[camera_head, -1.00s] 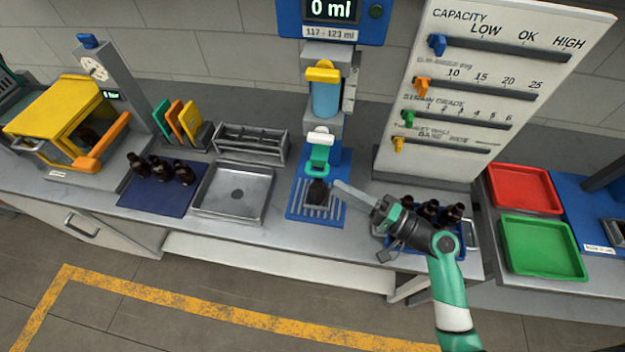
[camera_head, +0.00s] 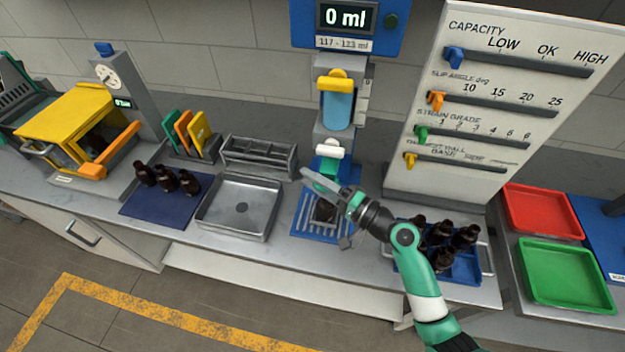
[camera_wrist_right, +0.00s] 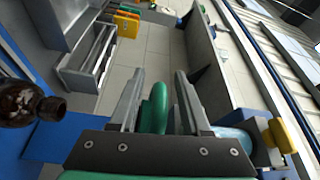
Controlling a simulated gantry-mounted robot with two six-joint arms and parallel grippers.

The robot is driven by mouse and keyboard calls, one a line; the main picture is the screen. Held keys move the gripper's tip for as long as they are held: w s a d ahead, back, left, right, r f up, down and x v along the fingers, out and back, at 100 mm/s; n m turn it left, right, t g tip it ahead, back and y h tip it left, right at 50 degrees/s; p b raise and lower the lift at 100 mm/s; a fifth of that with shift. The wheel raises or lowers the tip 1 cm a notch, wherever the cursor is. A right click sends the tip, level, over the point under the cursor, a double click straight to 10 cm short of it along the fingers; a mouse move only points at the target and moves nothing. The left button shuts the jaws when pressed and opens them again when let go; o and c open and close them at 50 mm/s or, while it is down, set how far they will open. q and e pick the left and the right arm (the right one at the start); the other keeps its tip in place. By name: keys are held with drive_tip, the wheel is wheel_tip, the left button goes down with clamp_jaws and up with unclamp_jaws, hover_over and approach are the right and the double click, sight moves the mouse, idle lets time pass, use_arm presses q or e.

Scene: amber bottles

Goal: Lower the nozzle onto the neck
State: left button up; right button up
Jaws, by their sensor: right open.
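The filling station has a green nozzle part (camera_head: 327,168) under a white knob (camera_head: 330,149). An amber bottle (camera_head: 324,211) stands below it on the blue slotted base, partly hidden by my right gripper (camera_head: 310,178). The gripper is open, its fingers reaching left at the green part. In the right wrist view a green rounded piece (camera_wrist_right: 155,108) shows between the open fingers (camera_wrist_right: 158,82); I cannot tell if they touch it. The bottle (camera_wrist_right: 22,104) lies at the left of that view, outside the fingers. My left gripper is not in view.
The display (camera_head: 347,17) reads 0 ml. A blue cylinder with a yellow top (camera_head: 337,108) sits above the nozzle. A steel tray (camera_head: 210,215) is left of the station. A blue tray (camera_head: 462,268) with several amber bottles is right, near my forearm.

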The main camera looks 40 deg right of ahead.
clamp_jaws()
drive_tip(key=shift+r, duration=0.25)
idle(1.2)
